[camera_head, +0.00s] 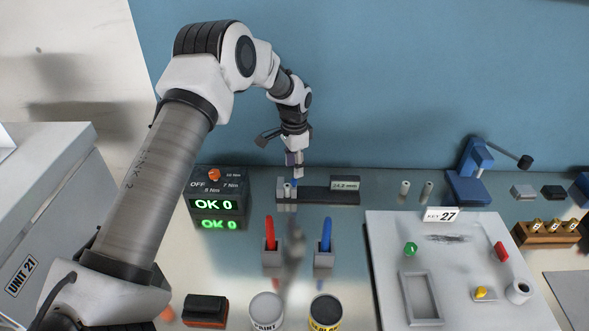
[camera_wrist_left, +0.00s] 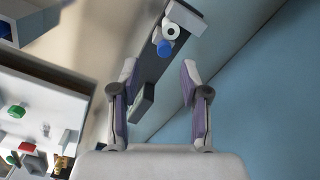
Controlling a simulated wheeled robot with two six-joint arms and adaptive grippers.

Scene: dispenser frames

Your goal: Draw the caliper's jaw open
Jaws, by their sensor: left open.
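The caliper is a dark bar (camera_head: 325,196) lying along the back of the bench, with a readout plate (camera_head: 345,184) on its right part that seems to read 14.0 mm. Pale grey jaws stand at its left end, close together with a pale cylinder, and a small blue knob (camera_head: 294,183) is beside them. In the left wrist view the blue knob (camera_wrist_left: 165,47) and a white round piece (camera_wrist_left: 170,31) lie just beyond the fingertips. My left gripper (camera_head: 294,168) points down above the knob, open, with nothing held between its fingers (camera_wrist_left: 158,72). My right gripper is not seen.
A torque box (camera_head: 218,205) showing OK 0 stands left of the caliper. Red (camera_head: 270,232) and blue (camera_head: 326,234) handled tools stand in front. A grey board (camera_head: 460,290) fills the front right.

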